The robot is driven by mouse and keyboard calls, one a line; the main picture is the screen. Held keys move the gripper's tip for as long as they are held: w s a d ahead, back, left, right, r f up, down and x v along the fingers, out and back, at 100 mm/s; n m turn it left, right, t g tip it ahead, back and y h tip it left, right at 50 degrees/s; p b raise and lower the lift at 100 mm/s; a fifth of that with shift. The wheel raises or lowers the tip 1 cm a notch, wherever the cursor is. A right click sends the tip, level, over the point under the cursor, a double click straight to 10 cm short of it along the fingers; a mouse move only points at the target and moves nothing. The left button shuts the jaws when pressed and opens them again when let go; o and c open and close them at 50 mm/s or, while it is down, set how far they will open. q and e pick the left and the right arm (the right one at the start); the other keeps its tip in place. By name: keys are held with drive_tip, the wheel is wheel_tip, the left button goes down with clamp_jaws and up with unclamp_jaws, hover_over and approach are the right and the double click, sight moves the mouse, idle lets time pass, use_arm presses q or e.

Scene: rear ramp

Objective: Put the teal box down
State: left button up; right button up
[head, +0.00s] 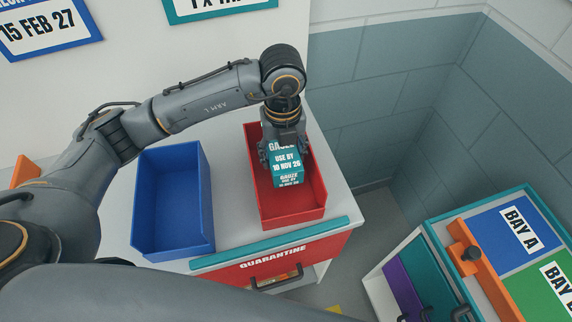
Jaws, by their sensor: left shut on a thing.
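My left gripper (284,150) is shut on the teal box (287,163), one finger at each side of it. The box has white lettering that reads gauze and a use-by date that looks like 10 NOV 26. The box is inside the outline of the red bin (308,212), towards its middle and front. Whether its underside touches the bin floor I cannot tell. My right gripper is out of view.
An empty blue bin (146,238) stands left of the red bin on the grey top. Below the teal edge (280,243) is a red front marked QUARANTINE (258,264). At lower right is a unit with a blue BAY A panel (491,237). Blue-grey walls stand behind.

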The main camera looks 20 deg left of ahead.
use_arm(q)
drive_tip(key=f, duration=0.1)
drive_tip(key=s+f, duration=0.1)
drive_tip(key=f, duration=0.1)
drive_tip(key=shift+p, duration=0.3)
drive_tip(key=shift+w+f+p, duration=0.2)
drive_tip(key=shift+f+p, duration=0.2)
drive_tip(key=shift+f, duration=1.75)
drive_tip(key=o, duration=1.1)
drive_tip(key=shift+r, duration=0.1)
drive_tip(key=shift+o, duration=0.8)
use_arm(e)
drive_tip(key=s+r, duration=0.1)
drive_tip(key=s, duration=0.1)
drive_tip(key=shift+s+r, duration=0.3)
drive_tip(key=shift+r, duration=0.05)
use_arm(q)
drive_tip(key=shift+r, duration=0.15)
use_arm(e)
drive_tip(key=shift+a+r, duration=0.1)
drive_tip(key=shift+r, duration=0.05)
